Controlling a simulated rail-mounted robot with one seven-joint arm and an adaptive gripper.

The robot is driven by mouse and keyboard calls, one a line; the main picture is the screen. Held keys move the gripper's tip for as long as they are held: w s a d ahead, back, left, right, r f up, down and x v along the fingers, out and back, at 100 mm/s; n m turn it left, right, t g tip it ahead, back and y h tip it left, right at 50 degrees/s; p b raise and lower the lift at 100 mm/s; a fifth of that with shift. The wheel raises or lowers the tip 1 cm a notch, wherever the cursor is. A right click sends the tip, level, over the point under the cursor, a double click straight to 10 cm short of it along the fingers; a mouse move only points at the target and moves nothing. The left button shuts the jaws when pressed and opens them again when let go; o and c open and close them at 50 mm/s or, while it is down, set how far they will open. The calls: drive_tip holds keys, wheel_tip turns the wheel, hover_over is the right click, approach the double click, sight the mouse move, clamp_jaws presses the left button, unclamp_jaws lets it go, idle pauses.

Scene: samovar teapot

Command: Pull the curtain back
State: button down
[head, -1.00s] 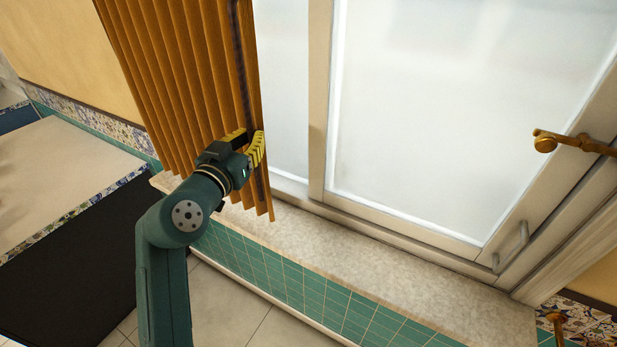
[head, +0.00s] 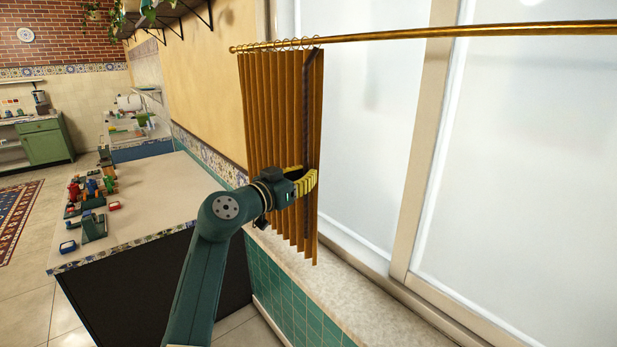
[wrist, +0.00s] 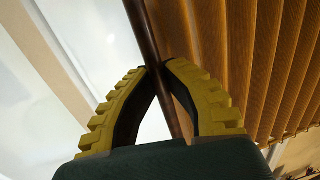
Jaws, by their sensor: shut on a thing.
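The orange-brown pleated curtain (head: 272,110) hangs bunched at the left end of the brass rod (head: 420,34), in front of the window's left edge. A dark vertical strip (head: 306,100) runs down near its right edge. My gripper (head: 311,184) is at the curtain's right edge, around mid-height to lower. In the wrist view the yellow-padded fingers (wrist: 156,68) meet at their tips on the dark strip (wrist: 143,30), with the curtain folds (wrist: 245,60) to the right. Part of the strip is hidden behind the fingers.
The window (head: 530,180) is uncovered to the right of the curtain. A stone sill (head: 345,290) over green tiles runs below. A counter (head: 150,190) with several small coloured items stands at left. A shelf with plants is at the upper left.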

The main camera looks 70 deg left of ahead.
drive_tip(key=c, duration=1.1)
unclamp_jaws()
drive_tip(key=v, duration=1.2)
